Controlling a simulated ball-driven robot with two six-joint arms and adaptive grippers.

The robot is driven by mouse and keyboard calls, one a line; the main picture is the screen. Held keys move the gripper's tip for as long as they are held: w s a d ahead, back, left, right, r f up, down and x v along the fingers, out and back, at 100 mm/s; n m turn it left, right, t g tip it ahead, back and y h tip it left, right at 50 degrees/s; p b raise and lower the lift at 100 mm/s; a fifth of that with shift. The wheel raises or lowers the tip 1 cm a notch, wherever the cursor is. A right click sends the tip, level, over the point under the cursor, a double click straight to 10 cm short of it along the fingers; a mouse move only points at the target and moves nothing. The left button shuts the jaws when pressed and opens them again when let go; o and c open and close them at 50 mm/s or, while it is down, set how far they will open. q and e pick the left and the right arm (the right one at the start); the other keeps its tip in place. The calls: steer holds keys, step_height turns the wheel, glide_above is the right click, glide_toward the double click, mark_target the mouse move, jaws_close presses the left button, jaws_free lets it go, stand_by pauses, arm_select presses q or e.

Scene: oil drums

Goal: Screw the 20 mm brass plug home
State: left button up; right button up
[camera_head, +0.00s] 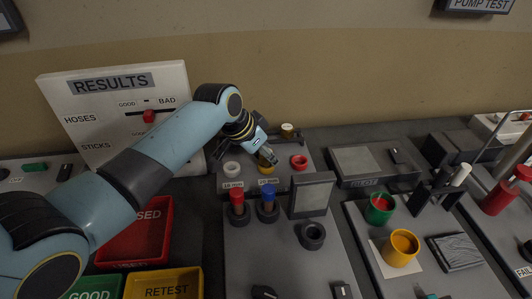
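A white ring (232,169) is to the left and a red ring (299,162) to the right. Small labels, hard to read, sit at the plate's front edge. My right gripper is out of view.
A red plug (237,198) and a blue plug (268,199) stand in front of the plate, beside an upright grey panel (312,195). A red bin (137,235) and yellow RETEST bin (164,285) are front left. Green and yellow cups (402,247) stand right. A RESULTS board (118,106) stands behind my arm.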

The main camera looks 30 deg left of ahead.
arm_select(q)
steer(key=shift+s+d+f, duration=0.15)
steer(key=shift+s+f, duration=0.4)
steer(key=shift+f, duration=0.25)
jaws_close()
steer(key=o, duration=0.7)
jaws_free()
steer(key=o, duration=0.6)
steer(key=shift+w+f, duration=0.2)
steer(key=shift+w, duration=0.1)
steer(key=shift+r, duration=0.2)
steer(key=shift+a+r, duration=0.2)
steer(key=shift+r, duration=0.1)
steer(key=v, duration=1.1)
steer(key=shift+s+r, duration=0.15)
steer(key=shift+r, duration=0.1)
